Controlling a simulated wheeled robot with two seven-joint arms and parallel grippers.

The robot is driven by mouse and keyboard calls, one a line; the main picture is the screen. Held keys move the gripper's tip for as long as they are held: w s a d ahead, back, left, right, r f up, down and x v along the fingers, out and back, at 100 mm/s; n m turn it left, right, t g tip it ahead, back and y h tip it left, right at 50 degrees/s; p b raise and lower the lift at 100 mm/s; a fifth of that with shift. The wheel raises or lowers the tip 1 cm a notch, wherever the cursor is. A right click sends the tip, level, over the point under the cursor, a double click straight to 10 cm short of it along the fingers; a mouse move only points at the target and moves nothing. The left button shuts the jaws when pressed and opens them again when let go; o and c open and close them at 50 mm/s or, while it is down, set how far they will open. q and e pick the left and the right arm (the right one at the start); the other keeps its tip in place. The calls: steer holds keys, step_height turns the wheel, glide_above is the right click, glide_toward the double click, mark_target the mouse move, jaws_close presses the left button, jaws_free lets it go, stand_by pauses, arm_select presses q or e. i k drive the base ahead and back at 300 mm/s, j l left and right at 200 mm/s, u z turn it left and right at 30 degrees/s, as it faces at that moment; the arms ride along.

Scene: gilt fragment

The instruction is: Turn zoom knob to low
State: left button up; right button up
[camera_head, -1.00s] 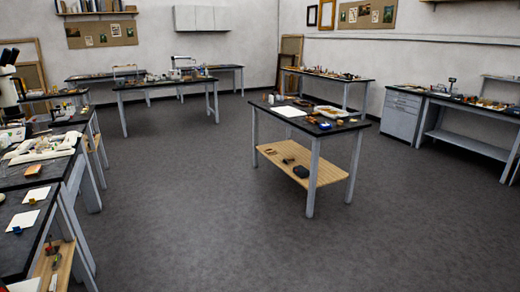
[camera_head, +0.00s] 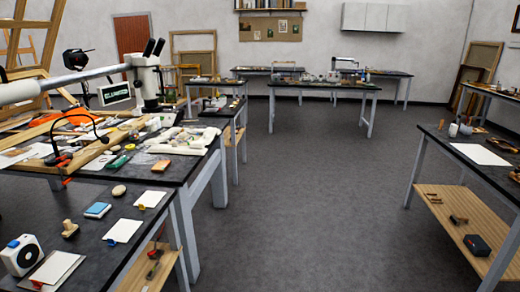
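A white stereo microscope (camera_head: 146,80) with two black eyepieces stands over the black workbench at the left, on a thick horizontal boom arm (camera_head: 65,83). A zoom knob cannot be made out on it at this size. Neither of my grippers is in view.
The left workbench (camera_head: 150,186) holds white cards, a blue-topped box (camera_head: 97,210), a wooden stamp-like piece (camera_head: 69,229) and a white boxy device (camera_head: 22,255). Another table (camera_head: 441,133) stands at the right. The grey floor (camera_head: 300,200) between them is clear.

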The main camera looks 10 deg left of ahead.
mark_target(138, 83)
steer(key=i+u, duration=0.2)
steer(key=i, duration=0.2)
steer(key=i+l+u, duration=0.15)
steer(key=i, duration=0.3)
steer(key=i+l+u, duration=0.2)
steer(key=i, duration=0.2)
steer(key=i+l+u, duration=0.15)
steer(key=i, duration=0.25)
steer(key=i+l+u, duration=0.25)
steer(key=i+u, duration=0.2)
steer(key=i+l+u, duration=0.25)
steer(key=l+u, duration=0.2)
steer(key=i+l+u, duration=0.25)
steer(key=l+u, duration=0.2)
steer(key=i+l+u, duration=0.15)
steer(key=l+u, duration=0.25)
steer(key=l, duration=0.15)
